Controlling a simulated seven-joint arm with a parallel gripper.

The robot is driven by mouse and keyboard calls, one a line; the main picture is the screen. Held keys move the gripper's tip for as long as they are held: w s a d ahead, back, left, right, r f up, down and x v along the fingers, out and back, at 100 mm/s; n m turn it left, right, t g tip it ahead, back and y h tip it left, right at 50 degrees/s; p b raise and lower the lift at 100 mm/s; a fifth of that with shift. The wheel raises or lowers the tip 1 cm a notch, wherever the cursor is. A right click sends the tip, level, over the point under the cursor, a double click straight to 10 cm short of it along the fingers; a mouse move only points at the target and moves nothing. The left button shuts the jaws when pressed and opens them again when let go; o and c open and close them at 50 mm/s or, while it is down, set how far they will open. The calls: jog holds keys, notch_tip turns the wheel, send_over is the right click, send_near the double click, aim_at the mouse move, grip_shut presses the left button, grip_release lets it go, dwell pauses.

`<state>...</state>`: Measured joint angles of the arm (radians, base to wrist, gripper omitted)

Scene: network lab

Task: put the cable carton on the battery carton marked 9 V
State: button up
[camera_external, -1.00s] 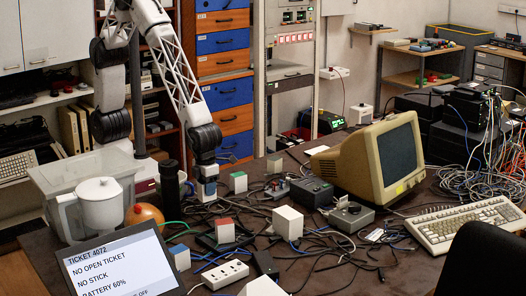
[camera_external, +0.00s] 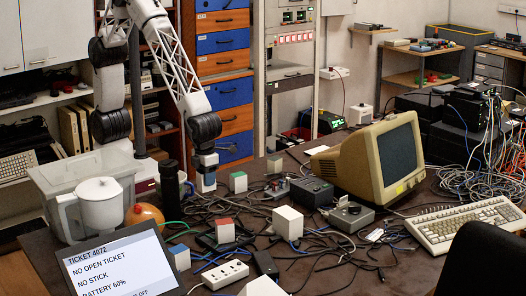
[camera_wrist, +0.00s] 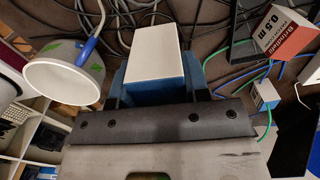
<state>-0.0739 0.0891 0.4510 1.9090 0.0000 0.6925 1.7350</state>
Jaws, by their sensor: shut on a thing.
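My gripper (camera_external: 206,161) is shut on a white carton (camera_external: 207,181), held upright just above the cable-strewn table. In the wrist view the carton's plain white face (camera_wrist: 154,54) shows between the blue fingers (camera_wrist: 155,92); no label on it is readable. A red-and-white carton marked 0.5 m (camera_wrist: 287,30) lies at upper right there, and a small blue-and-white carton (camera_wrist: 265,95) below it. In the external view stand a red-topped carton (camera_external: 224,231), a blue-topped one (camera_external: 180,258) and a green-topped one (camera_external: 238,182). No 9 V mark is readable.
Loose cables cover much of the table. A larger white box (camera_external: 288,222), a power strip (camera_external: 224,274), a black cylinder (camera_external: 169,181), a white jug (camera_external: 100,205) and a screen (camera_external: 118,264) stand nearby. A monitor (camera_external: 370,160) and a keyboard (camera_external: 468,224) are at right.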

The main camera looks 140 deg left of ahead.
jog(key=shift+w+a, duration=0.1)
jog(key=w+a+r+n, duration=0.1)
jog(key=w+a+r, duration=0.2)
jog(key=w+a, duration=0.6)
jog(key=w, duration=0.3)
jog(key=shift+r, duration=0.4)
jog(key=shift+w+a, duration=0.1)
send_over(288, 212)
jog(key=shift+f, duration=0.75)
jog(key=shift+f, duration=1.75)
jog(key=shift+f, duration=0.1)
